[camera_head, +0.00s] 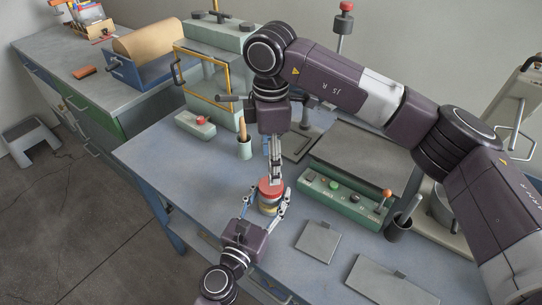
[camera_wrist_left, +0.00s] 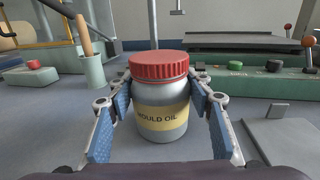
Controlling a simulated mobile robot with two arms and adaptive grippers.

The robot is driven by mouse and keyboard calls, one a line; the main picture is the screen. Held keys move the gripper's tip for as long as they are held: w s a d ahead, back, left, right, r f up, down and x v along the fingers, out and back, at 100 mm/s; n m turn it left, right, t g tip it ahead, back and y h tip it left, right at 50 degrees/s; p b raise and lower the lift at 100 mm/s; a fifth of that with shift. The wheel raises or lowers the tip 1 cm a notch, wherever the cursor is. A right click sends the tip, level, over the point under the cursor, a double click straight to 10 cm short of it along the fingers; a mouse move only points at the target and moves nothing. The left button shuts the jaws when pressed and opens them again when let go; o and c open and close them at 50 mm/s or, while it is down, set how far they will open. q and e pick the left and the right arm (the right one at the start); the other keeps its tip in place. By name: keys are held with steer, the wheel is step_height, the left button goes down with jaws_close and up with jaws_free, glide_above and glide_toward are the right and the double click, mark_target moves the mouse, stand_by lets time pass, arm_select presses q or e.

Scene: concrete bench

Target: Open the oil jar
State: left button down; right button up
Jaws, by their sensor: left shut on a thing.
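The oil jar (camera_wrist_left: 163,118) is a grey jar with a ribbed red lid (camera_wrist_left: 159,66) and a yellow label ending in "OULD OIL". It stands upright on the bench; the lid sits on it. In the head view, the lid (camera_head: 266,187) is partly covered by my right gripper. My left gripper (camera_head: 269,195) is shut around the jar body, one finger on each side, below the lid. My right gripper (camera_head: 276,180) points down over the lid. Its fingers show edge-on, so their opening is unclear, and it does not show in the left wrist view.
A green control box (camera_head: 343,198) with buttons stands right of the jar. A pot with a wooden handle (camera_head: 244,148) and a small box with a red button (camera_head: 195,125) are behind left. Flat plates (camera_head: 318,241) lie at front right. The bench left of the jar is clear.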

mark_target(265, 190)
step_height(265, 190, down, 7)
steer(key=shift+f, duration=0.1)
stand_by(0.3)
